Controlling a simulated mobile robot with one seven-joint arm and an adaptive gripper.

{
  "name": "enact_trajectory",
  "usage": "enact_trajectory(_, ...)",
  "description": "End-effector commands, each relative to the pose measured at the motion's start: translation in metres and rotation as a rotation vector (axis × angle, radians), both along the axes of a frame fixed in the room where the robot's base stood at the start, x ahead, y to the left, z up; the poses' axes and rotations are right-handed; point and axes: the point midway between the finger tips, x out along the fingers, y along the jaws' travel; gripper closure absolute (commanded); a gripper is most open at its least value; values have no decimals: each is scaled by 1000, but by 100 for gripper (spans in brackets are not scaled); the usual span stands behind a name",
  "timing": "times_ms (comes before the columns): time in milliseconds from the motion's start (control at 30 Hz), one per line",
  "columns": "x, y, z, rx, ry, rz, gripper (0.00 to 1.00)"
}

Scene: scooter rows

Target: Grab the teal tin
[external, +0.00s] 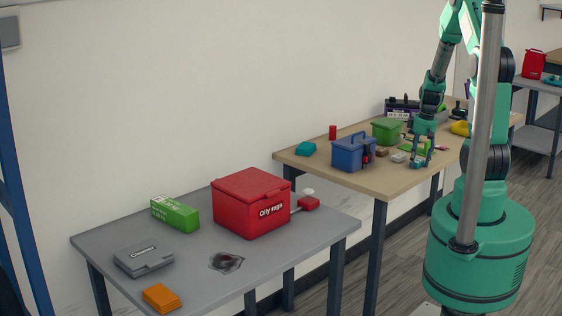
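My gripper (420,162) points down over the right part of the same table, well to the right of the teal thing.
On the wooden table (375,182), a blue toolbox (350,154), a red can (333,132) and a green box (386,130) stand between the teal thing and my gripper. The grey table (310,236) holds a red Oily rags bin (250,202).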

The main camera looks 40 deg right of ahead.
Motion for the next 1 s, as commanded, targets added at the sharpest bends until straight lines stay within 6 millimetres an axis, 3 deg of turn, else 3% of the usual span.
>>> enact_trajectory(33, 0, 0, 0, 0, 0, 0, 64)
enact_trajectory(133, 0, 0, 0, 0, 0, 0, 84)
enact_trajectory(167, 0, 0, 0, 0, 0, 0, 85)
enact_trajectory(667, 0, 0, 5, 0, 0, 0, 86)
enact_trajectory(1000, -3, 2, 39, 0, 0, 0, 86)
